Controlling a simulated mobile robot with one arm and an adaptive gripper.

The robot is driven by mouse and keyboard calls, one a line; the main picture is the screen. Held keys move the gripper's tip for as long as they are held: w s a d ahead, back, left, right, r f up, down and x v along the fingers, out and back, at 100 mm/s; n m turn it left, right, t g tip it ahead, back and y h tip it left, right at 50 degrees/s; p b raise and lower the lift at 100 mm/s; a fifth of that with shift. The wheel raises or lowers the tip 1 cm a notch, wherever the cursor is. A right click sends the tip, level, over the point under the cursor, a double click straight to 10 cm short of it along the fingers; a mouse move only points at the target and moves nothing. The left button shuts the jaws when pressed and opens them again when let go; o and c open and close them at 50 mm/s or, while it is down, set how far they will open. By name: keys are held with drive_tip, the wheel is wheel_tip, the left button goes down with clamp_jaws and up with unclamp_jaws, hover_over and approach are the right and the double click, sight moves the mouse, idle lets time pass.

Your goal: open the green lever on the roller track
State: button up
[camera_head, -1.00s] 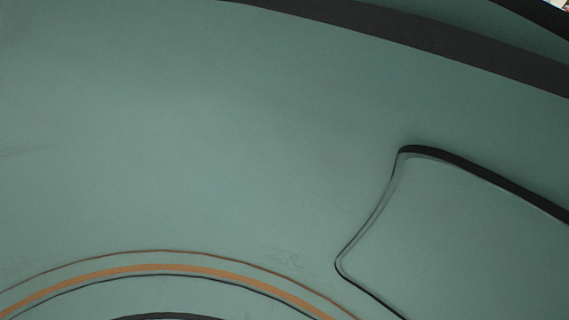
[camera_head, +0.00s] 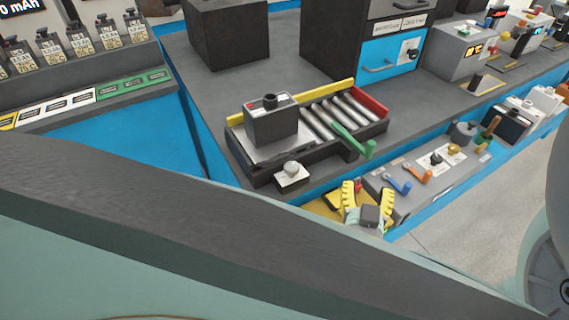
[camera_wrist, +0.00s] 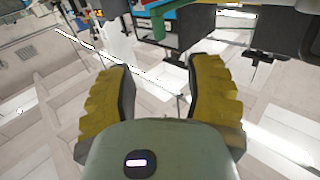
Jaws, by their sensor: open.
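The roller track (camera_head: 335,105) sits on the dark bench in the head view, with grey rollers, a yellow rail at the back and a red end piece at the right. The green lever (camera_head: 352,140) slants across its front right side, its end block sticking out past the front edge. A green piece at the top of the wrist view (camera_wrist: 158,27) looks like the same lever. My gripper (camera_head: 368,190) has yellow fingers and is open and empty, below and in front of the lever, apart from it. Its fingers also show spread in the wrist view (camera_wrist: 160,68).
A grey box with a black knob (camera_head: 270,120) stands on the track's left part. A small white button box (camera_head: 292,174) is at its front. A lower front panel (camera_head: 430,175) with blue and orange levers lies right of my gripper. Dark boxes (camera_head: 228,32) stand behind.

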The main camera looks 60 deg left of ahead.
sight(371, 150)
drive_tip(key=p+x, duration=0.2)
drive_tip(key=x, duration=1)
drive_tip(key=shift+w+r+p, duration=0.15)
drive_tip(key=shift+w+p, duration=0.05)
drive_tip(key=shift+p, duration=0.1)
drive_tip(key=shift+x, duration=0.8)
drive_tip(key=shift+o, duration=0.3)
clamp_jaws()
